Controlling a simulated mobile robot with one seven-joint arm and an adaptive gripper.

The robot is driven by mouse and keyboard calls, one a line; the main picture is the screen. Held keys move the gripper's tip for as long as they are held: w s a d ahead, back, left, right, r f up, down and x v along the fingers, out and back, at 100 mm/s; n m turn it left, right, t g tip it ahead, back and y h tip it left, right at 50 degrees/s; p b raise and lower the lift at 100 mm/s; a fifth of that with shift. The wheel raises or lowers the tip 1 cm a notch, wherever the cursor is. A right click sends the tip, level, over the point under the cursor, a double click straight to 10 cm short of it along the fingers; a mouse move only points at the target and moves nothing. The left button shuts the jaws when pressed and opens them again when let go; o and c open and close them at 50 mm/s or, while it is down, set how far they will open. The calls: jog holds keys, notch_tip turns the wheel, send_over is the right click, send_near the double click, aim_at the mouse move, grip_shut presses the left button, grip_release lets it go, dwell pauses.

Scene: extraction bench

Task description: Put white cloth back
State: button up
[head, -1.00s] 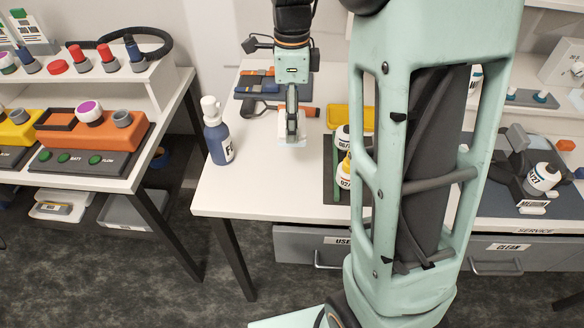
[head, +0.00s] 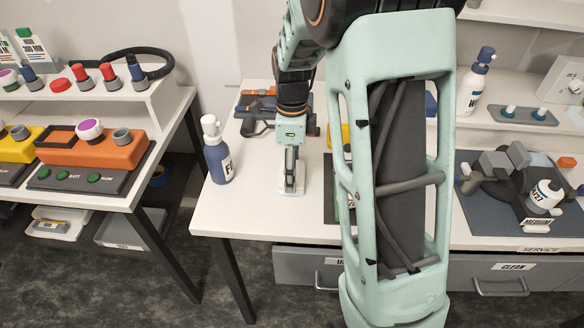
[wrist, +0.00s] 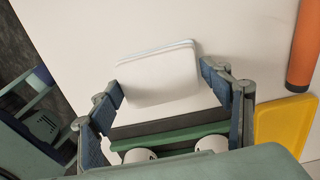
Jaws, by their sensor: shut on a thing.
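The white cloth (head: 291,190) is a small folded pad in the head view, at the lower end of my gripper (head: 291,176), just above or on the white bench top. I cannot tell whether it touches the bench. In the wrist view the white cloth (wrist: 158,78) sits between the two blue-padded fingers of my gripper (wrist: 163,88), one finger at each side edge. My gripper is shut on it and points down.
A yellow flat thing (wrist: 284,130) and an orange handle (wrist: 305,45) lie at the right in the wrist view. White-capped bottles (wrist: 212,144) are near the gripper's base. Bare bench lies around the cloth.

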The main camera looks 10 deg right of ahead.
jog(key=shift+f, duration=0.1)
jog(key=o, duration=1.3)
notch_tip(320, 180, up, 12)
jog(key=shift+w+r+p, duration=0.1)
jog(key=shift+r+p, duration=0.05)
jog(key=shift+p, duration=0.2)
